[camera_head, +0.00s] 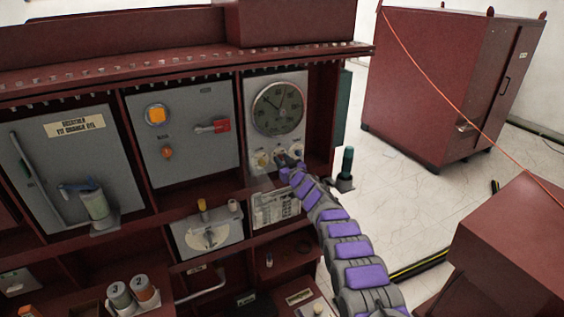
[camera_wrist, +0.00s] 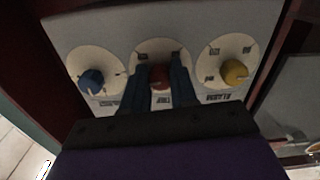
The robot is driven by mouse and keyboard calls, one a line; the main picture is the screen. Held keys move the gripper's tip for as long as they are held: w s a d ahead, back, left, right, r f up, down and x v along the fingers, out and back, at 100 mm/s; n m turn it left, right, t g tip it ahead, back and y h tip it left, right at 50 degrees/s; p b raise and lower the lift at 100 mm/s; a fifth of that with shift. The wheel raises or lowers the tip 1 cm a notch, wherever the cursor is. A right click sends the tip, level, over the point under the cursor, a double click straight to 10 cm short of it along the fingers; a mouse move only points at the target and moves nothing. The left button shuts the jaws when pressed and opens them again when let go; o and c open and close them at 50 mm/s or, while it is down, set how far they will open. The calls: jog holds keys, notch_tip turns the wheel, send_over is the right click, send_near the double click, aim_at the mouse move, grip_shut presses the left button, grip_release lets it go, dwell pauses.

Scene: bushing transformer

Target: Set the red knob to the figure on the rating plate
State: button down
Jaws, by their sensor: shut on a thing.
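The red knob (camera_wrist: 160,84) is the middle one of three knobs on a grey panel, in the wrist view. My gripper (camera_wrist: 159,70) has one dark finger on each side of it and is shut on it. The fingers hide the knob's sides and much of its dial; its setting cannot be read. In the head view, my gripper (camera_head: 284,161) reaches the panel just below a round gauge (camera_head: 279,108). A pale printed plate (camera_head: 276,207), possibly the rating plate, sits below that panel. Its print is too small to read.
In the wrist view, a blue knob (camera_wrist: 91,81) is left of the red knob and a yellow knob (camera_wrist: 234,72) is right of it, both close to my fingers. A dark green-topped post (camera_head: 346,165) stands right of my gripper.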

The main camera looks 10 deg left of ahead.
jog(key=n, duration=0.4)
jog(key=n+b, duration=0.1)
jog(key=n, duration=0.3)
jog(key=shift+f, duration=0.15)
jog(key=n+b, duration=0.8)
jog(key=n, duration=0.9)
jog(key=shift+s+f, duration=0.1)
jog(key=shift+n, duration=0.4)
